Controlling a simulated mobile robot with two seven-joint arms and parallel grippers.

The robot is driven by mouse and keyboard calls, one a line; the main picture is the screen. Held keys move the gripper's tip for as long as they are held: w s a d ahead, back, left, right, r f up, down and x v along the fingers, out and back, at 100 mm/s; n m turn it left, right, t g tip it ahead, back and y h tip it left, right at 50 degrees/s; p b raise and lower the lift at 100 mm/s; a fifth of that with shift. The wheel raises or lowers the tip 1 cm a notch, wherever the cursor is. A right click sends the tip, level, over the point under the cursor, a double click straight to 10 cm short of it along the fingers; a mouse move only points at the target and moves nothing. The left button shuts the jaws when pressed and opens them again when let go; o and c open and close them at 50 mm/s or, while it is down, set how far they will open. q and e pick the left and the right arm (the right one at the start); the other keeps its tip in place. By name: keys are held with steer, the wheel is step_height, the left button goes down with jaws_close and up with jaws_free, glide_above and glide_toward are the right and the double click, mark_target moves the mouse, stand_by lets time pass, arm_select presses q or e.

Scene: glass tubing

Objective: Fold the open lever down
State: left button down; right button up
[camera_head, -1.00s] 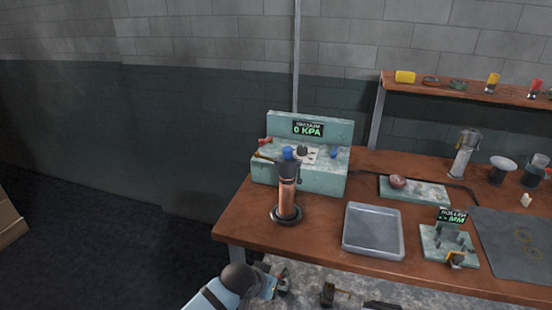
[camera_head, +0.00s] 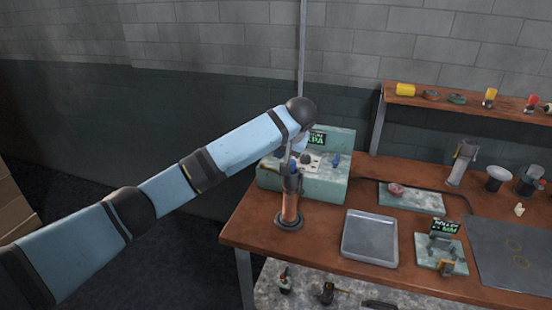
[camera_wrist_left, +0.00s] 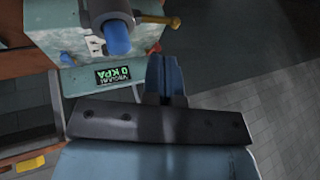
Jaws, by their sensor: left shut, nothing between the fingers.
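The pale green vacuum box (camera_head: 318,187), with its "0 KPA" display (camera_wrist_left: 113,74), stands at the back left of the bench. In the left wrist view a yellow bar (camera_wrist_left: 160,19) sticks out from the box's side, and a small red knob (camera_wrist_left: 155,48) shows near it. I cannot tell for sure which is the lever. My left gripper (camera_wrist_left: 165,72) is shut and empty, apart from the bar, near the display side of the box. In the head view my left arm covers the box's left part, hiding the red knob and yellow bar.
An upright copper burner (camera_head: 289,207) with a blue knob (camera_wrist_left: 117,38) stands in front of the box, close to my gripper. A grey tray (camera_head: 370,238) and a small green roller stand (camera_head: 440,254) lie to the right. A shelf (camera_head: 465,100) is at the back right.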

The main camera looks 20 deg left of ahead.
mark_target(270, 170)
arm_select(q)
steer(key=shift+w+a+r, duration=0.15)
steer(key=shift+w+r, duration=0.05)
steer(key=shift+r, duration=0.5)
steer(key=shift+f, duration=0.1)
steer(key=p+x, duration=0.1)
steer(key=x, duration=0.9)
steer(key=shift+a, duration=0.1)
